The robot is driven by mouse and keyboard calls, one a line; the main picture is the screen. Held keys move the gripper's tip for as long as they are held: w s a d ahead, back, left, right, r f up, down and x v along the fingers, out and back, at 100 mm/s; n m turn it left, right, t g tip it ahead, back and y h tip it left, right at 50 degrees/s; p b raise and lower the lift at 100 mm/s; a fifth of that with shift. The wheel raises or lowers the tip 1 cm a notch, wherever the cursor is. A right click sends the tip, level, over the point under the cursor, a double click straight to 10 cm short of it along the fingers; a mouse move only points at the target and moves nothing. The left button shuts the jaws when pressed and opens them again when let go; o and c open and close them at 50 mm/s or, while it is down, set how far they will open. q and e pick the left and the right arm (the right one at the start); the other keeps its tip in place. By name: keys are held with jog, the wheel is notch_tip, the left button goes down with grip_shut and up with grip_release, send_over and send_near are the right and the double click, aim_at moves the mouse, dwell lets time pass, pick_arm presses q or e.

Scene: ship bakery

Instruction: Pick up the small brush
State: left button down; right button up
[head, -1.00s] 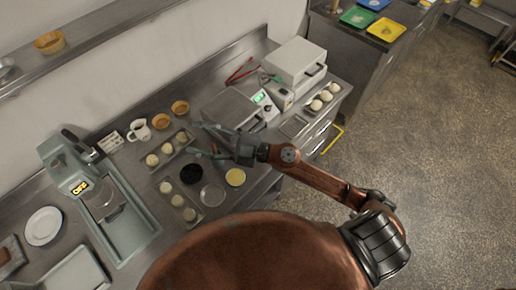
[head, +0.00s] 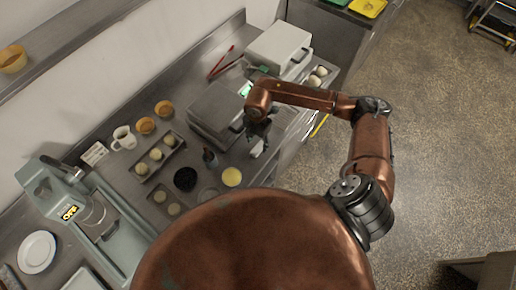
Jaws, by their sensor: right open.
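My right gripper (head: 258,139) hangs from its copper arm, pointing down over the counter's front part, just right of the grey press-like machine (head: 216,113). It is open, and nothing shows held in it. A small dark upright item (head: 209,157) stands on the counter to its left, apart from it; I cannot tell whether this is the small brush. No other brush can be made out, and the arm hides part of the counter. My left gripper is not in view.
The steel counter (head: 113,163) holds a dough tray (head: 144,171), a black bowl (head: 185,179), a yellow-filled dish (head: 231,177), a white mug (head: 124,138) and a white boxy appliance (head: 279,50). Open floor (head: 430,130) lies to the right.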

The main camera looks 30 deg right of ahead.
aim_at(258, 148)
jog(key=shift+d+f+p, duration=0.2)
jog(key=shift+f+p, duration=0.4)
jog(key=shift+f, duration=2.1)
jog(key=c, duration=1.2)
